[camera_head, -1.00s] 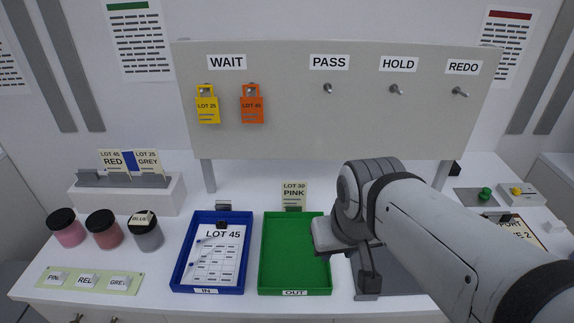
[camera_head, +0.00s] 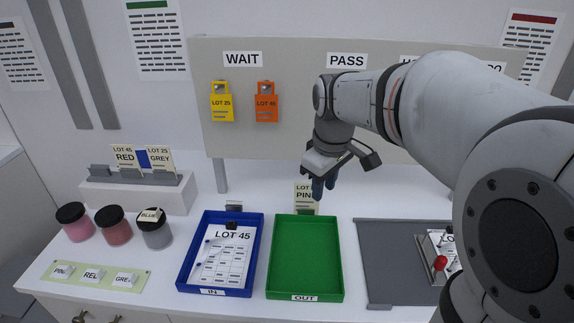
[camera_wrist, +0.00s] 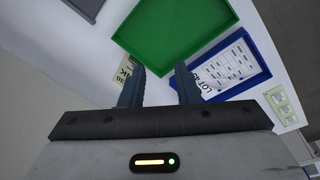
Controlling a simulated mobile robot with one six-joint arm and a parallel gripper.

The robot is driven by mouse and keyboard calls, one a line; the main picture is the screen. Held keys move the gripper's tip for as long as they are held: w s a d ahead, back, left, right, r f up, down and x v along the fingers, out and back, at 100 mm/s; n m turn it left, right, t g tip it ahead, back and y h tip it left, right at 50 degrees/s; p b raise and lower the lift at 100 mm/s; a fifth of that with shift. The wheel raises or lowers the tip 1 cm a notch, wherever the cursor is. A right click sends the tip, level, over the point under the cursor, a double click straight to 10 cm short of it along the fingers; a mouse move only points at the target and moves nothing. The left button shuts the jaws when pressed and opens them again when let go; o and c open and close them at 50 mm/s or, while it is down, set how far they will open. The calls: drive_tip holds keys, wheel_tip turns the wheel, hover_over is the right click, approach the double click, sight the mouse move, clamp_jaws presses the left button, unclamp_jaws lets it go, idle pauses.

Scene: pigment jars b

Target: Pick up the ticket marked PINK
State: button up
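The PINK ticket (camera_head: 303,198), a cream card headed LOT 30 in the earlier frame, stands upright behind the green OUT tray (camera_head: 306,297). My gripper (camera_head: 319,190) is just above and in front of it, and its fingers cover the card's right part in the head view. In the wrist view, the ticket (camera_wrist: 121,73) shows at the outer side of the left finger, partly hidden by it. My gripper (camera_wrist: 160,83) is open there, with a gap between the fingers and nothing held. I cannot tell whether the finger touches the card.
A blue IN tray (camera_head: 181,275) stands left of the green tray. Behind is a grey board (camera_head: 285,140) with a yellow tag (camera_head: 222,106) and an orange tag (camera_head: 266,107). Jars (camera_head: 115,228) and a ticket rack (camera_head: 135,192) are at left. A grey mat (camera_head: 390,260) lies right.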

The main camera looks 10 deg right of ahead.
sight(307, 199)
drive_tip(key=w+f+n+b, duration=0.1)
drive_tip(key=w+f+n, duration=0.1)
drive_tip(key=w, duration=0.3)
drive_tip(key=w+f+n+g+b, duration=0.1)
drive_tip(key=w+f+n, duration=0.2)
drive_tip(key=w, duration=0.3)
drive_tip(key=w+f+n+b, duration=0.1)
drive_tip(key=w+f+n, duration=0.2)
drive_tip(key=w, duration=0.2)
drive_tip(key=shift+w+a+g, duration=0.15)
drive_tip(key=shift+g, duration=0.25)
drive_tip(key=shift+w+f, duration=0.15)
drive_tip(key=shift+f, duration=0.1)
drive_tip(key=f, duration=0.3)
drive_tip(key=f+p, duration=0.1)
drive_tip(key=f, duration=0.3)
drive_tip(key=shift+d+f, duration=0.2)
drive_tip(key=shift+f, duration=0.05)
drive_tip(key=shift+c, duration=0.3)
clamp_jaws()
